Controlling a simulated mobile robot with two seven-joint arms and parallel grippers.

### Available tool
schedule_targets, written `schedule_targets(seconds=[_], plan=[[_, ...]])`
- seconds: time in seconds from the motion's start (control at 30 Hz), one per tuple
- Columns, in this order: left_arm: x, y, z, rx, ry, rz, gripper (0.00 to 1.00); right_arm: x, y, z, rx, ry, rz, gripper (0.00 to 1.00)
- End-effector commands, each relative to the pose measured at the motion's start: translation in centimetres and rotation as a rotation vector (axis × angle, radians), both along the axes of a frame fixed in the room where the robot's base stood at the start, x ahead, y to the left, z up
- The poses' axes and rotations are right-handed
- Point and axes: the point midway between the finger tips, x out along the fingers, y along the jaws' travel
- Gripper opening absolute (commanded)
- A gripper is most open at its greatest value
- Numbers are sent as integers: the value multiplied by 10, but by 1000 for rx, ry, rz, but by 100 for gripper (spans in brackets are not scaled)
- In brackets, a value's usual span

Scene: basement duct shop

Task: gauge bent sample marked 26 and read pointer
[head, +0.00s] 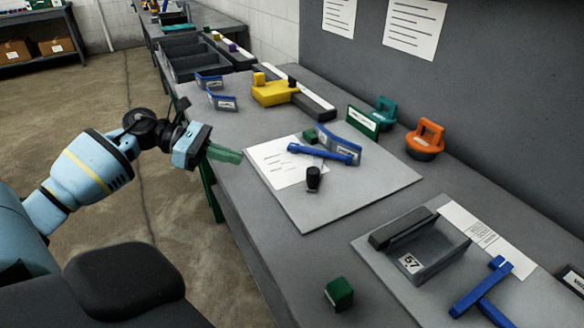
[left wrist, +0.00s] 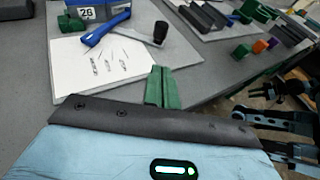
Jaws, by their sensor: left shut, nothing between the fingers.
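I cannot tell where the pointer reads. Two more labelled blue bent samples (head: 209,82) (head: 223,102) stand farther back, numbers unreadable. My left gripper (head: 226,154) is shut and empty, left of the board.
A grey channel marked 57 (head: 435,262) and crossed blue bars (head: 484,290) lie at the front right. A green cube (head: 339,293) stands near the front edge. A yellow tool (head: 274,93), teal holder (head: 384,112) and orange holder (head: 426,138) stand behind. Grey trays (head: 190,60) are far back.

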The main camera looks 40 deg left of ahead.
Motion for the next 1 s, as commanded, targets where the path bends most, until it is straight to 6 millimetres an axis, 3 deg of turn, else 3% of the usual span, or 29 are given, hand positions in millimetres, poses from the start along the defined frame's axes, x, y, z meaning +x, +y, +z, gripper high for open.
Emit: schedule_targets(seconds=[0.23, 0.7, 1.0], plan=[[11, -16, -5, -3, -3, 1, 0, -6, -1, 2, -3, 9, 2, 36], [57, -81, -30, -4, -5, -1, 0, 0, -2, 16, -3, -7, 3, 36], [75, -107, -31, -2, -2, 2, 0, 2, -2, 25, -3, -16, 2, 36]])
